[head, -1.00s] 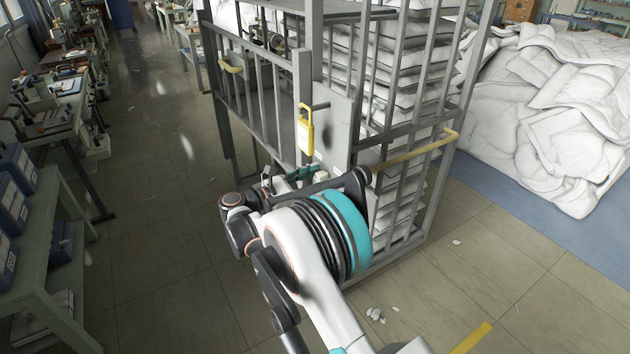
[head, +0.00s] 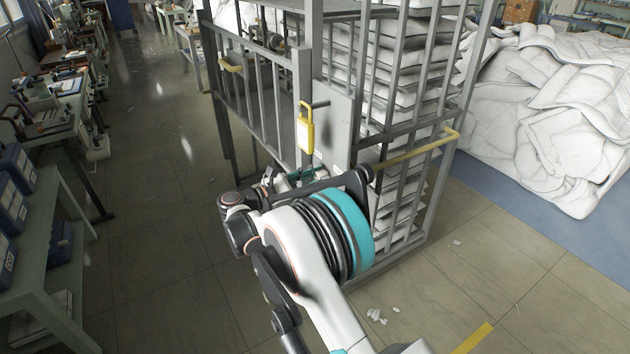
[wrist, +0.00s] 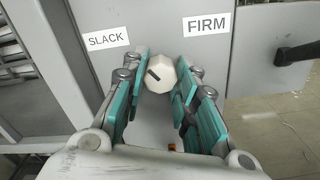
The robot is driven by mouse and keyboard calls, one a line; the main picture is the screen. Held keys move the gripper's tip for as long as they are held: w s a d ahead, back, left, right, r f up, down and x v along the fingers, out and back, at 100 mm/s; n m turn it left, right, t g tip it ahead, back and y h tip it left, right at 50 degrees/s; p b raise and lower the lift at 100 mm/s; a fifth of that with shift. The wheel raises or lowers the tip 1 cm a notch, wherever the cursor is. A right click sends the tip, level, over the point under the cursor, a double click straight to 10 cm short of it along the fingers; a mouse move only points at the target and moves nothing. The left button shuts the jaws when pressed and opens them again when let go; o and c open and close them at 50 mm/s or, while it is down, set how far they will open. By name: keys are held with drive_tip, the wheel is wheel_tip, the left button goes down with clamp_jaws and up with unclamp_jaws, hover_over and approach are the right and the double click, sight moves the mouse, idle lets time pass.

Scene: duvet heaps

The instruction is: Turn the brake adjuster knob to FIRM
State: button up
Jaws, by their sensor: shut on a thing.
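The brake adjuster knob (wrist: 161,73) is a pale faceted knob with a dark pointer mark, on a grey panel (wrist: 150,18) in the wrist view. The mark slants toward the upper left, on the SLACK side. The SLACK label (wrist: 108,38) is at the upper left and the FIRM label (wrist: 206,24) at the upper right. My gripper (wrist: 161,84) is shut on the knob, with one teal finger on each side. In the head view my wrist hides the knob, and only a bit of my gripper (head: 300,175) shows by the cage.
A grey cage trolley (head: 300,110) holds stacked white duvets. A dark lever (wrist: 297,53) sits right of FIRM. A duvet heap (head: 545,110) lies beyond.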

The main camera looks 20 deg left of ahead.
drive_tip(key=m+b, duration=0.1)
drive_tip(key=m, duration=0.3)
drive_tip(key=shift+b, duration=0.35)
drive_tip(key=m+b, duration=0.1)
drive_tip(key=m, duration=0.7)
drive_tip(key=shift+b, duration=0.4)
drive_tip(key=shift+m, duration=2.1)
drive_tip(key=o, duration=1.1)
drive_tip(key=shift+a, duration=0.15)
drive_tip(key=v, duration=1.2)
